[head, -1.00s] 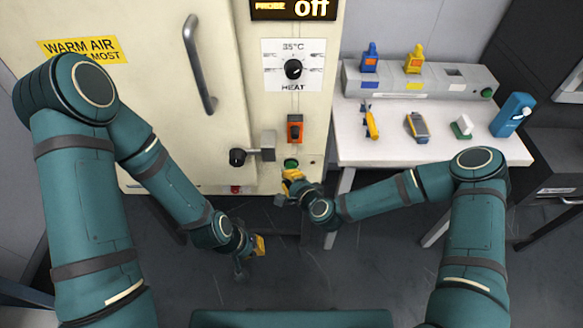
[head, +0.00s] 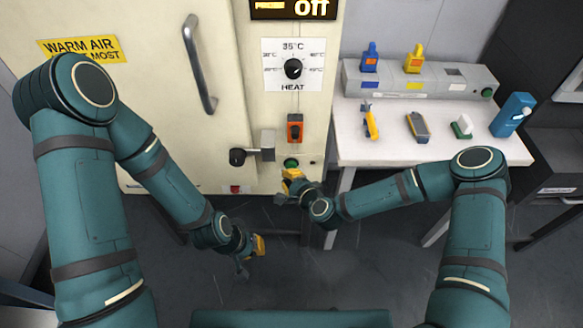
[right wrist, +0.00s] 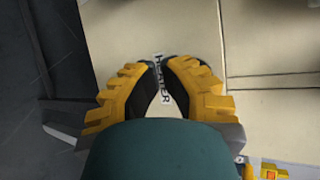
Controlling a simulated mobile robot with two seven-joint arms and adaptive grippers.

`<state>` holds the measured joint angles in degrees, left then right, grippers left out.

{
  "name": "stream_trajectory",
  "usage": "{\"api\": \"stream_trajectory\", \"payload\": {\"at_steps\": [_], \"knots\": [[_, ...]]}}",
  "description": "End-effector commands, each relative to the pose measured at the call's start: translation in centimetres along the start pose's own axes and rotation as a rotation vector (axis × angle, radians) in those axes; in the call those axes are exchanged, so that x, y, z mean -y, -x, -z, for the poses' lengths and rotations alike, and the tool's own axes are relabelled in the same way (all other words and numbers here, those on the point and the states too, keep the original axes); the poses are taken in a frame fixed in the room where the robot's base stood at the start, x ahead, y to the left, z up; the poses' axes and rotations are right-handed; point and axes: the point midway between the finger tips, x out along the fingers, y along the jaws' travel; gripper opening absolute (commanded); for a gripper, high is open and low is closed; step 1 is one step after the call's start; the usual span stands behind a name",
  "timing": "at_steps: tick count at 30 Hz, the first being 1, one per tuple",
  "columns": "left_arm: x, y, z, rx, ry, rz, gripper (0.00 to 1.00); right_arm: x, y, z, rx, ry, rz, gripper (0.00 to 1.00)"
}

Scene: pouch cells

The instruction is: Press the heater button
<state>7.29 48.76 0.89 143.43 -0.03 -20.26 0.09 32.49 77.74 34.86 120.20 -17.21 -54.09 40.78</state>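The cream heater cabinet (head: 225,150) stands in the upper middle of the head view, its display (head: 295,9) reading "Off". A round green button (head: 291,163) sits low on its right panel. My right gripper (head: 291,176) is just below this button, very close; I cannot tell whether it touches. In the right wrist view its yellow and black fingers (right wrist: 160,66) come nearly together, with nothing seen held. A "HEATER" label (right wrist: 164,92) shows between them; the button is hidden there. My left gripper (head: 252,249) hangs low before the cabinet, its opening unclear.
Above the green button are an orange switch (head: 295,128) and a heat dial (head: 293,69). A black knob with a grey latch (head: 262,146) juts out to the left. A white table (head: 385,150) with small tools stands to the right.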

Motion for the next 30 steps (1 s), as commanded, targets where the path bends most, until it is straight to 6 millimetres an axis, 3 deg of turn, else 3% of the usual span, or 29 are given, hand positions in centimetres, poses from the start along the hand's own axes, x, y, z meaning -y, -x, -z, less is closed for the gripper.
{"api": "stream_trajectory", "payload": {"at_steps": [30], "knots": [[0.13, -0.34, -0.03, 0.000, 0.000, 0.000, 0.00, 0.39, -0.68, 0.38, -0.001, 0.000, 0.001, 0.00]]}}
